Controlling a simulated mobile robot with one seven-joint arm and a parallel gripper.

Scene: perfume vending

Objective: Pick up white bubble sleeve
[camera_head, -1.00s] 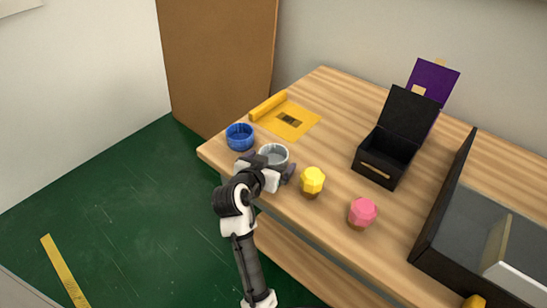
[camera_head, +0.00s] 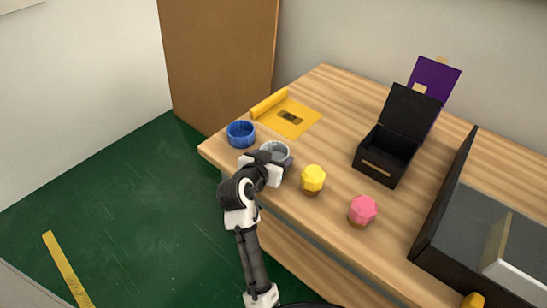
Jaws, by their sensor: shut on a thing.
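The white bubble sleeve (camera_head: 275,149) looks like a pale grey-white round cup or ring near the table's front left edge. My gripper (camera_head: 280,164) is at its near side and is shut on it. My gripper and wrist hide the sleeve's lower front. I cannot tell whether the sleeve is still touching the table.
A blue round container (camera_head: 240,134) stands close on the left. A yellow faceted piece (camera_head: 313,178) is close on the right, with a pink one (camera_head: 362,210) beyond. A yellow sheet (camera_head: 292,118) lies behind. An open black box (camera_head: 386,156) and a large black tray (camera_head: 440,200) stand right.

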